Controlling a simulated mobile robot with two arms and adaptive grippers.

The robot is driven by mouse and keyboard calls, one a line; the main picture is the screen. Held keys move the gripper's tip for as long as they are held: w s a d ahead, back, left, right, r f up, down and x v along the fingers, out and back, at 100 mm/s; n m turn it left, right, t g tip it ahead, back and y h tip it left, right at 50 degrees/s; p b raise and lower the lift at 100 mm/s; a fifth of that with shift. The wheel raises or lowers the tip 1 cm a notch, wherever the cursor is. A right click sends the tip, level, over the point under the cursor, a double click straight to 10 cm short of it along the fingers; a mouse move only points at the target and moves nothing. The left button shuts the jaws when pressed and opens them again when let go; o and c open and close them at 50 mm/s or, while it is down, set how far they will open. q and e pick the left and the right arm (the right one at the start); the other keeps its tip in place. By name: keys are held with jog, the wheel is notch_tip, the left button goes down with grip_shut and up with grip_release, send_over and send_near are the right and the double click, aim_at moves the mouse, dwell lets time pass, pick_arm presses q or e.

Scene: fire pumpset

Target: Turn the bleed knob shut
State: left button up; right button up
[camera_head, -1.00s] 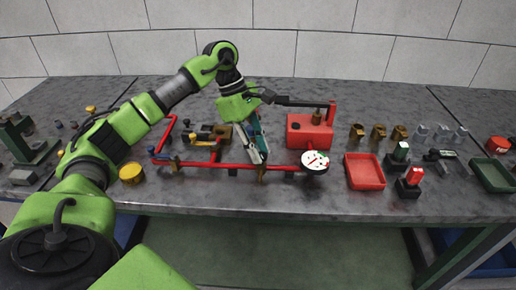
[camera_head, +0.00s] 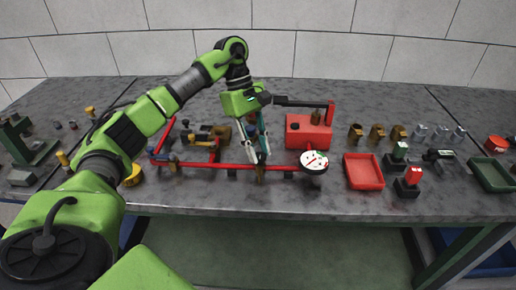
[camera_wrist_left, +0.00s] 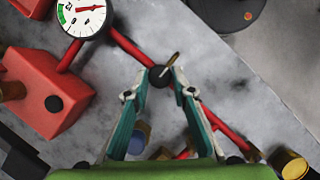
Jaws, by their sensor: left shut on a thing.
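My left gripper (camera_head: 261,162) reaches down to the red pipe from above. In the left wrist view its two teal fingers (camera_wrist_left: 160,74) close in on a small dark round knob with a brass pointer, which I take as the bleed knob (camera_wrist_left: 160,80). The fingertips are shut on the knob's sides. In the head view the fingers mostly hide it. The red pipe (camera_head: 200,165) runs along the bench front to a white dial gauge (camera_head: 314,160), which also shows in the left wrist view (camera_wrist_left: 82,16). My right gripper is not in view.
A red pump box (camera_head: 308,132) with a lever stands right behind the gauge. A red tray (camera_head: 364,171) lies right of it, with brass and grey fittings behind. Green and red switches (camera_head: 408,182) stand farther right. A yellow cylinder (camera_head: 133,176) stands at the left.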

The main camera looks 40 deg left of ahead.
pick_arm(q)
jog(key=o, duration=1.1)
jog(key=v, duration=1.2)
jog(key=shift+a+f, duration=0.1)
jog(key=shift+f, duration=0.05)
